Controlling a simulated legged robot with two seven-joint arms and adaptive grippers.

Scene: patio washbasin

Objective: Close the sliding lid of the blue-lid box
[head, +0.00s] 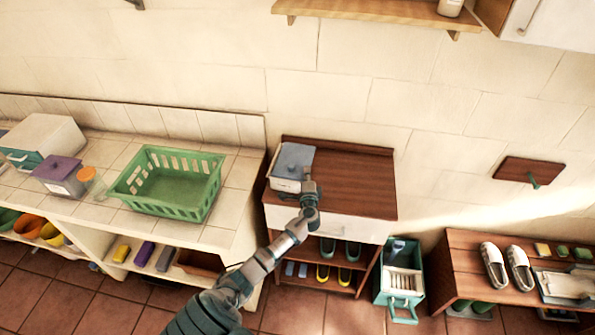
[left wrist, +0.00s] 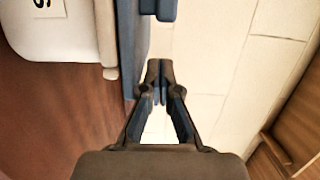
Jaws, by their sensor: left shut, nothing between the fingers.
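The blue-lid box stands on the left part of a brown cabinet top; its white body (head: 285,184) shows below a grey-blue lid (head: 294,158). In the left wrist view the white body (left wrist: 60,32) with a label is at the upper left, and the blue lid (left wrist: 132,45) shows edge-on beside it, with a small blue piece sticking out to the right at the top. My left gripper (head: 309,186) is at the box's right front side in the head view. In the left wrist view its fingertips (left wrist: 159,68) are together and empty, close beside the lid; contact is unclear. My right gripper is out of view.
The brown cabinet top (head: 350,185) right of the box is bare. A green basket (head: 170,205), a purple-lid container (head: 60,170) and a white box (head: 45,137) stand on the tiled counter at left. A shelf (head: 380,12) hangs above. A bench with white shoes (head: 494,266) is at right.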

